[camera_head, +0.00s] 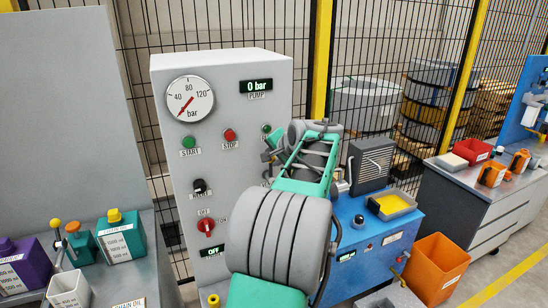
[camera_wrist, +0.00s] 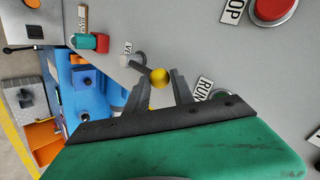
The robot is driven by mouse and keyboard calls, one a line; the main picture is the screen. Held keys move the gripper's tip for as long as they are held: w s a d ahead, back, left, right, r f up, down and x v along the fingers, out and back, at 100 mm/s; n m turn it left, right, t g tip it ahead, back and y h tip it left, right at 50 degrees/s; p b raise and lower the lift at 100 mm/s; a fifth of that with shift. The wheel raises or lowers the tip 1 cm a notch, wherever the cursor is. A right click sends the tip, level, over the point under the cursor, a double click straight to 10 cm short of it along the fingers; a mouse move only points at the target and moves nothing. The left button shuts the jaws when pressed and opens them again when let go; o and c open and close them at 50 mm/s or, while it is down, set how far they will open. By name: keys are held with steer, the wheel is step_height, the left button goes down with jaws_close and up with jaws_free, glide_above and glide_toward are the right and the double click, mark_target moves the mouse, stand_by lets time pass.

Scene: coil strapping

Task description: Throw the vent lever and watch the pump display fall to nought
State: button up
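The vent lever (camera_wrist: 147,71) sticks out from the grey panel in the wrist view and ends in a yellow ball knob (camera_wrist: 160,76). My gripper (camera_wrist: 161,84) has its two dark fingers apart, one on each side of the knob. I cannot tell whether they press on it. In the head view my arm hides the lever and most of the gripper. The pump display (camera_head: 257,86) on the grey cabinet (camera_head: 225,160) reads 0 bar. The round pressure gauge (camera_head: 190,98) has its red needle at the low end of the scale.
Oil bottles (camera_head: 122,237) stand at the left.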

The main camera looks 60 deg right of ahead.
steer(key=shift+o, duration=1.4)
steer(key=shift+w, duration=0.1)
steer(key=shift+o, duration=0.7)
steer(key=b+v, duration=0.2)
steer(key=v, duration=0.6)
steer(key=shift+d, duration=0.15)
